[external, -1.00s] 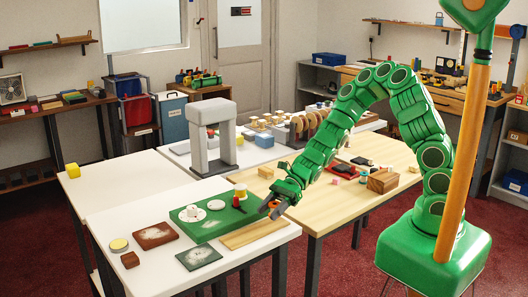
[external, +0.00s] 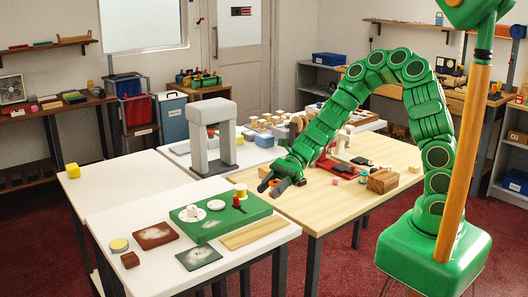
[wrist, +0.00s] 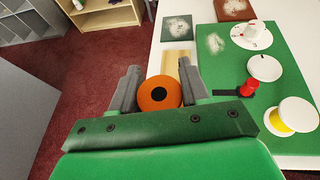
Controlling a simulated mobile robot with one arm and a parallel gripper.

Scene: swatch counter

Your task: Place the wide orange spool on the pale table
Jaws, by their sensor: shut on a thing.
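The wide orange spool (wrist: 155,101) shows its round orange end with a dark centre in the wrist view. It sits between the two grey jaws of my gripper (wrist: 160,90), which is shut on it. In the external view my gripper (external: 268,188) is held up near the join of the white table and the pale wood table (external: 325,213); the spool is hard to make out there. The wood table's near left part is bare.
The white table (external: 145,212) holds a green board (external: 205,230) with white discs, a red peg (external: 236,202) and a yellow spool (wrist: 296,113). A grey arch (external: 191,150) stands behind. A wooden block (external: 381,181) and small items occupy the wood table's right.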

